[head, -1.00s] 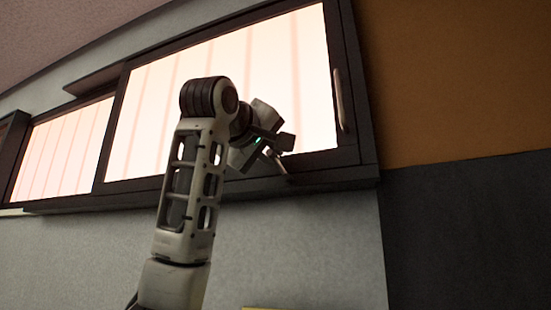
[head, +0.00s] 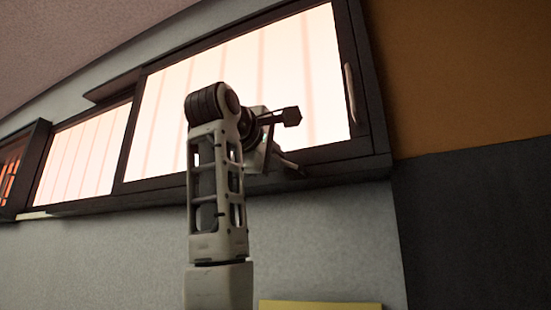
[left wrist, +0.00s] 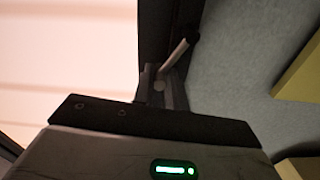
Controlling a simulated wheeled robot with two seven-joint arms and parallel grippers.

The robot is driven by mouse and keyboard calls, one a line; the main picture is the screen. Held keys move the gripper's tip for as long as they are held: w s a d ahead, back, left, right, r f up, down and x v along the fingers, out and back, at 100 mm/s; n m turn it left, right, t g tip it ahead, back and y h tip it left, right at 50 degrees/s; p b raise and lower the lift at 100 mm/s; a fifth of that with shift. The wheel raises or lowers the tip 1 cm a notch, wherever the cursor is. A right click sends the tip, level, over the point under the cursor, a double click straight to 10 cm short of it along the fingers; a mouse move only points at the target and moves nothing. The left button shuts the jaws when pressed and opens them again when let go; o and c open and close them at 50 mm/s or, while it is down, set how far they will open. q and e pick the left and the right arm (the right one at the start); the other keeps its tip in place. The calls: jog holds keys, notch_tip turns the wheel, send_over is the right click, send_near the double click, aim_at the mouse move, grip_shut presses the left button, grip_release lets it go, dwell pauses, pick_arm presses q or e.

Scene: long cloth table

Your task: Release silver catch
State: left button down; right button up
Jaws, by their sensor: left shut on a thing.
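The silver catch (left wrist: 174,54) shows in the left wrist view as a slim pale lever at the dark window frame, slanting up and right from between my fingers. My left gripper (left wrist: 163,88) is shut on it, with its dark fingers on either side of the catch's lower part. In the head view my left gripper (head: 287,163) is at the window's lower frame, right of my forearm. The catch is small and mostly hidden by the fingers there. My right gripper is not in view.
A dark-framed window (head: 372,130) with bright panes fills the upper wall. A pale vertical handle (head: 349,94) is on its right side. Below is bare grey wall, with a yellow panel edge (head: 320,305) at the bottom. A dark grey panel (head: 470,230) is at right.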

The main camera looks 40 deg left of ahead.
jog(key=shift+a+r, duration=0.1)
pick_arm(q)
jog(key=c, duration=1.4)
grip_release()
jog(key=shift+c, duration=0.2)
jog(key=shift+s, duration=0.1)
